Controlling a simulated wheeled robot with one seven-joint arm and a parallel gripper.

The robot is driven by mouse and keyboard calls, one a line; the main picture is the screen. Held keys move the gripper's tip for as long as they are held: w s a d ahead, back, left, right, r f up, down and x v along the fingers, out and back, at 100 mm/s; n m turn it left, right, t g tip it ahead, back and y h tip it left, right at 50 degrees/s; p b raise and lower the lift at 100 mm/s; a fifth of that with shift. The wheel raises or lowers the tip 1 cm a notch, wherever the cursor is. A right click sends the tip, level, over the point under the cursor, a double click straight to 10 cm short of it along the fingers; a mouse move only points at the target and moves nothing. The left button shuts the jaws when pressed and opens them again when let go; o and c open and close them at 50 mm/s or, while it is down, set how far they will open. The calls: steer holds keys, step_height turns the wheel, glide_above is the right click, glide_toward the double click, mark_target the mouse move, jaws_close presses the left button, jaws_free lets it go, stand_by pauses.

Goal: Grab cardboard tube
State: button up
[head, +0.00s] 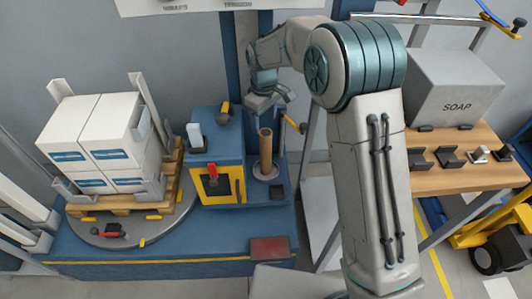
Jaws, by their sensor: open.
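The cardboard tube (265,146) is a brown cylinder. It stands upright on a round grey base (266,172) on the blue bench, right of a blue box with a yellow front. My gripper (266,103) is at the end of my arm, just above the tube's top in the head view. It is open and holds nothing that I can see. I cannot tell how far it is from the tube in depth.
A pallet (120,203) of white boxes stands on a turntable (130,229) at left. The blue box (215,150) carries a white item and a dark-and-yellow tool (224,111). A SOAP box (455,85) stands on a wooden table (465,170) at right.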

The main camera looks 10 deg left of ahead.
mark_target(264, 134)
step_height(264, 134, down, 7)
steer(key=shift+r+b, duration=0.1)
steer(key=shift+b, duration=0.2)
steer(key=shift+w+d+f+b, duration=0.1)
steer(key=shift+w+f+b, duration=0.1)
steer(key=shift+f, duration=1.2)
steer(key=shift+w+d+f+b, duration=0.1)
steer(key=shift+w+f, duration=0.05)
steer(key=shift+f, duration=1.2)
steer(key=c, duration=1.3)
steer(key=shift+r, duration=0.15)
